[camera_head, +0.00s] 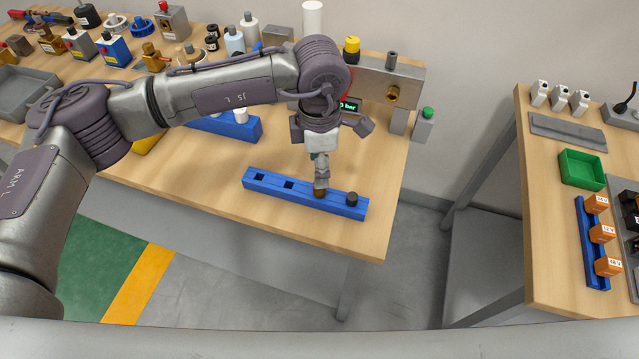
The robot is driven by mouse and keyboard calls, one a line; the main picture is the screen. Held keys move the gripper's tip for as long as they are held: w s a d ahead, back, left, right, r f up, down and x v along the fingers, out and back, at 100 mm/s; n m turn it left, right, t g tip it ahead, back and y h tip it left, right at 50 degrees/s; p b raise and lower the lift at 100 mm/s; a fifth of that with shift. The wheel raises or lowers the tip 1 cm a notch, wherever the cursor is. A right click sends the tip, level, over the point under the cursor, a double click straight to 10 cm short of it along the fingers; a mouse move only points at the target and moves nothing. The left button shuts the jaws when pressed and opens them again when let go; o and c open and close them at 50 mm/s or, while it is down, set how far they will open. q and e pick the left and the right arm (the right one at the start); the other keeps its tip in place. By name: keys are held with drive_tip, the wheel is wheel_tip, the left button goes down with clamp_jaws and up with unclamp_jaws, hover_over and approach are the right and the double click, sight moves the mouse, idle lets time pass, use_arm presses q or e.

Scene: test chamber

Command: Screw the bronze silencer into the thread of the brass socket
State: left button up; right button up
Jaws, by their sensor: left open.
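The bronze silencer (319,194) appears as a small brown piece standing in a blue rack (270,184) near the front of the left table. My left gripper (321,184) points down right over it, with its fingertips at its top. The gripper is open, and its fingers hide part of the piece. The brass socket (392,94) sits on the front face of a grey block (412,88) at the back right of this table. My right gripper is not in view.
A dark cylindrical piece (352,199) stands in the rack's right end; two square holes at its left are empty. A green-topped button box (424,124) stands beside the grey block. Another blue rack (240,128) lies behind my arm. Bare tabletop surrounds the front rack.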

sight(320, 191)
use_arm(q)
drive_tip(key=shift+f, duration=0.85)
wheel_tip(320, 191, down, 5)
drive_tip(key=p, duration=0.3)
drive_tip(key=shift+w+r, duration=0.1)
drive_tip(key=shift+w, duration=0.05)
drive_tip(key=shift+f, duration=0.3)
clamp_jaws()
